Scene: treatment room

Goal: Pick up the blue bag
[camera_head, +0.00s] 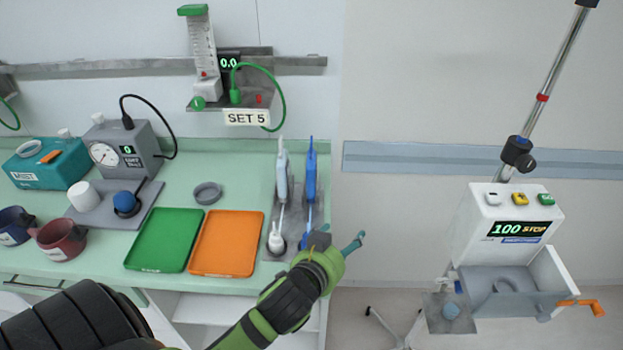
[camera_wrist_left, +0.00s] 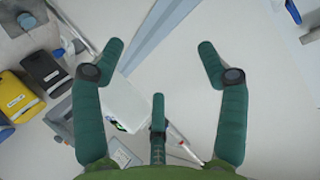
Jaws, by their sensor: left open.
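I cannot make out a thing that is clearly a blue bag. A slim blue item (camera_head: 311,172) stands upright on a grey stand (camera_head: 270,248) at the right end of the counter, beside a pale blue and white one (camera_head: 282,168). My left gripper (camera_head: 343,241) is in front of the stand, at the counter's right edge, and hides part of it. In the left wrist view its green fingers (camera_wrist_left: 163,62) are spread wide with nothing between them. My right gripper is not in view.
An orange tray (camera_head: 228,243) and a green tray (camera_head: 166,240) lie empty on the counter. Mugs and a gauge box (camera_head: 122,150) stand to the left. A white device (camera_head: 505,222) on a pole stands at right. Yellow and black items (camera_wrist_left: 43,72) show in the wrist view.

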